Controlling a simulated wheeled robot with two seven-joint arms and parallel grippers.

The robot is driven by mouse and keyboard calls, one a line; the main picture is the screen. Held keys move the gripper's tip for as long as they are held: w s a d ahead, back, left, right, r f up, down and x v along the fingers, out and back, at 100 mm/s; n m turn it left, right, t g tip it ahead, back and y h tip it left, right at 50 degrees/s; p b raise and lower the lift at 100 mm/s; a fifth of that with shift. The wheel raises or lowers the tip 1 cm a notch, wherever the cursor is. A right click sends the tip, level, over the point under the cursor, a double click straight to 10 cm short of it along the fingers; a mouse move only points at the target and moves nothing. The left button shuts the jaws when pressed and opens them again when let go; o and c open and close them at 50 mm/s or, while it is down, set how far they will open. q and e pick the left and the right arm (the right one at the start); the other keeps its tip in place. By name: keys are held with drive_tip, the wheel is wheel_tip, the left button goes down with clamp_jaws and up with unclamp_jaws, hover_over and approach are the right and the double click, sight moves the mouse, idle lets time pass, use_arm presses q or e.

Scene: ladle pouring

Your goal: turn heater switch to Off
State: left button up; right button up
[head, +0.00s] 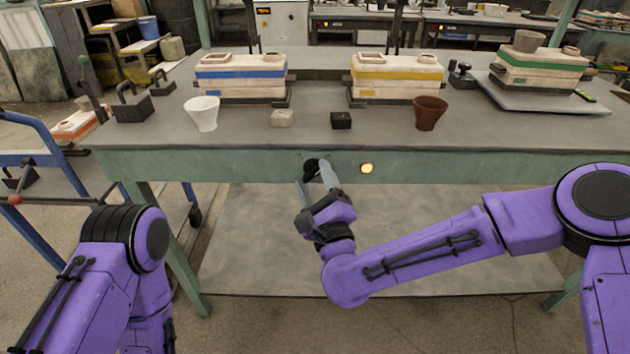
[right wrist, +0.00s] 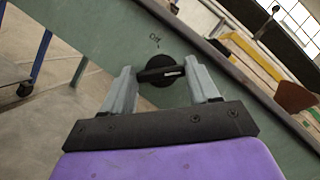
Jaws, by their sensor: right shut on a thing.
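The heater switch is a round black knob (right wrist: 157,81) with a bar handle, on the front of the green table apron; it also shows in the head view (head: 310,165). In the right wrist view, the word "Off" (right wrist: 155,38) stands above the knob. The bar lies crosswise, its pale mark toward the right finger and not at "Off". My right gripper (head: 316,173) is shut on the bar, one grey finger at each end. An orange light (head: 366,168) glows on the apron right of the knob. My left gripper is outside the head view.
The table top (head: 300,138) holds a white cup (head: 203,114), a brown cup (head: 430,113), small blocks and several banded moulds, such as the blue-banded one (head: 238,73). A blue cart (head: 50,160) stands at the left. Space before the apron is free except for my arms.

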drive_tip(key=n+p, duration=0.1)
drive_tip(key=n+g+p, duration=0.1)
drive_tip(key=n+p, duration=0.1)
drive_tip(key=shift+r+y, duration=0.3)
drive_tip(key=shift+y, duration=0.1)
drive_tip(key=n+g+p, duration=0.1)
drive_tip(key=n+p, duration=0.2)
drive_tip(key=p, duration=0.1)
drive_tip(key=n+g+h+p, duration=0.1)
drive_tip(key=n+p, duration=0.2)
drive_tip(key=n, duration=0.1)
drive_tip(key=n+g+p, duration=0.2)
drive_tip(key=n+p, duration=0.2)
drive_tip(key=shift+r+h+p, duration=0.2)
drive_tip(key=shift+h+p, duration=0.1)
drive_tip(key=shift+p, duration=0.05)
drive_tip(key=shift+f+n+g+h+p, duration=0.2)
drive_tip(key=shift+n+g+h+p, duration=0.35)
drive_tip(key=shift+n+p, duration=0.9)
drive_tip(key=o, duration=1.1)
drive_tip(key=shift+c, duration=0.2)
drive_tip(key=shift+s, duration=0.15)
drive_tip(key=v, duration=1)
drive_tip(key=shift+s, duration=0.2)
